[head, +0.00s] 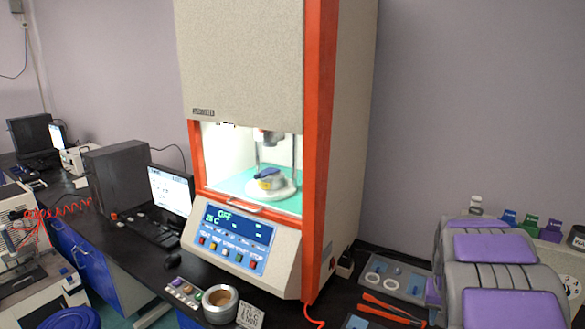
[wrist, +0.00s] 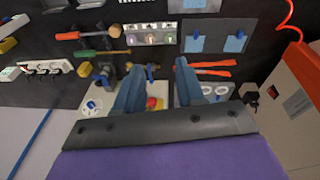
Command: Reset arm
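My gripper (wrist: 159,66) shows in the wrist view with its two blue-grey fingers apart and nothing between the tips. It is over a dark bench with tools. In the head view, part of my grey and purple arm fills the lower right, and the gripper itself is not visible. The rheometer (head: 240,60) is a tall beige cabinet with orange edges. Its lit chamber is visible, with a round white base (head: 270,190) carrying a blue and yellow item. Its control panel (head: 235,238) reads "OFF" and about 25 C.
A monitor (head: 172,190) and a dark computer case (head: 115,178) stand left of the rheometer. A brown-topped round container (head: 221,303) and a button strip (head: 184,292) sit in front. Orange-handled pliers (head: 390,310) and a grey tray (head: 397,278) lie right.

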